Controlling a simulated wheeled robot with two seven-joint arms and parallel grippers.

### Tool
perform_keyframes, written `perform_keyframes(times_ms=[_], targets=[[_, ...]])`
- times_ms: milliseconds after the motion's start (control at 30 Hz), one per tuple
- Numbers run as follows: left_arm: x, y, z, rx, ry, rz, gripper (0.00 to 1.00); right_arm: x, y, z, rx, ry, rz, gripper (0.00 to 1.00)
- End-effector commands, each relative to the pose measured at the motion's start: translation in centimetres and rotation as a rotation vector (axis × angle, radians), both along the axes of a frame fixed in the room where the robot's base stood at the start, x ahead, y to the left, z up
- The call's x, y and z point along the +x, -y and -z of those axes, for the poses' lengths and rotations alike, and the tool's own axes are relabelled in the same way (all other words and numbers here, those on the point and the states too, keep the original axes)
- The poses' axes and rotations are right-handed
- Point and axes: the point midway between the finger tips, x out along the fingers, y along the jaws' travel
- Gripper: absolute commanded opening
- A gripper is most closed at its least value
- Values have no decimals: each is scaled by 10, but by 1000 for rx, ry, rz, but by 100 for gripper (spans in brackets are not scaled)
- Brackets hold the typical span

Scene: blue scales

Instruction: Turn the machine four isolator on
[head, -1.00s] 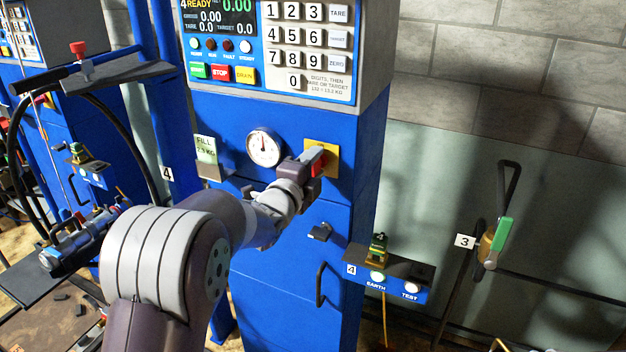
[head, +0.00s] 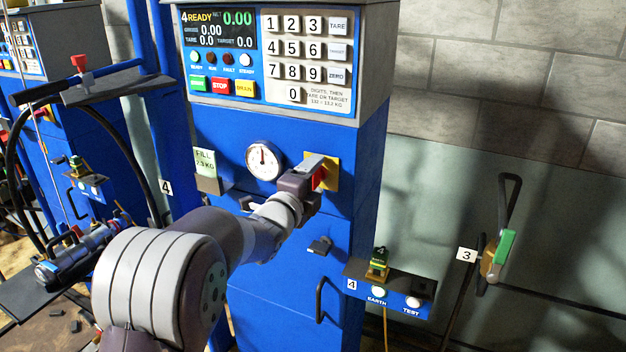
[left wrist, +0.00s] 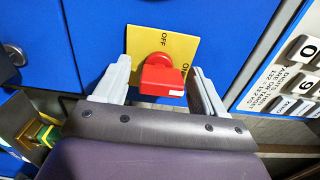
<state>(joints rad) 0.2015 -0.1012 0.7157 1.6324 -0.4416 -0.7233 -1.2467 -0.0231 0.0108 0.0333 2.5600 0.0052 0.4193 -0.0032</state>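The machine four isolator is a red knob (left wrist: 160,78) on a yellow plate (left wrist: 183,48) marked OFF and, partly covered, ON. In the head view the red knob (head: 319,178) shows beside the yellow plate (head: 333,172) on the blue cabinet's front, partly hidden by my left gripper (head: 313,172). In the left wrist view my left gripper (left wrist: 158,88) is open, with one grey finger on each side of the knob. Narrow gaps seem to show between fingers and knob. I cannot tell which mark the knob points to. My right gripper is not in view.
Machine four's panel (head: 265,50) reads READY and 0.00 above the isolator. A round gauge (head: 264,160) sits left of it.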

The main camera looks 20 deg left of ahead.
Motion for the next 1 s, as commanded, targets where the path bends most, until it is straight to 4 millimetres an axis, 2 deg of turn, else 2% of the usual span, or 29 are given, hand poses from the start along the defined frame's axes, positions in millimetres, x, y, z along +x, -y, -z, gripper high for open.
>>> perform_keyframes(times_ms=[133, 233, 500, 700, 833, 1000], targets=[[-4, 0, -1, 0, 2, -1, 70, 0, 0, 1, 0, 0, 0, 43], [-17, -2, 0, 1, 3, -1, 70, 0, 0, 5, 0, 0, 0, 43], [-83, -8, 0, 0, 1, -3, 70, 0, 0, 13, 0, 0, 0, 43], [-116, -11, -1, 0, 0, -2, 70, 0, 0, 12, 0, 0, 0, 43], [-125, -11, -1, 0, 1, 0, 70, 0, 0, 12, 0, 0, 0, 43], [-127, -11, 0, 0, 0, 0, 70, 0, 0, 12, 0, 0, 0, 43]])
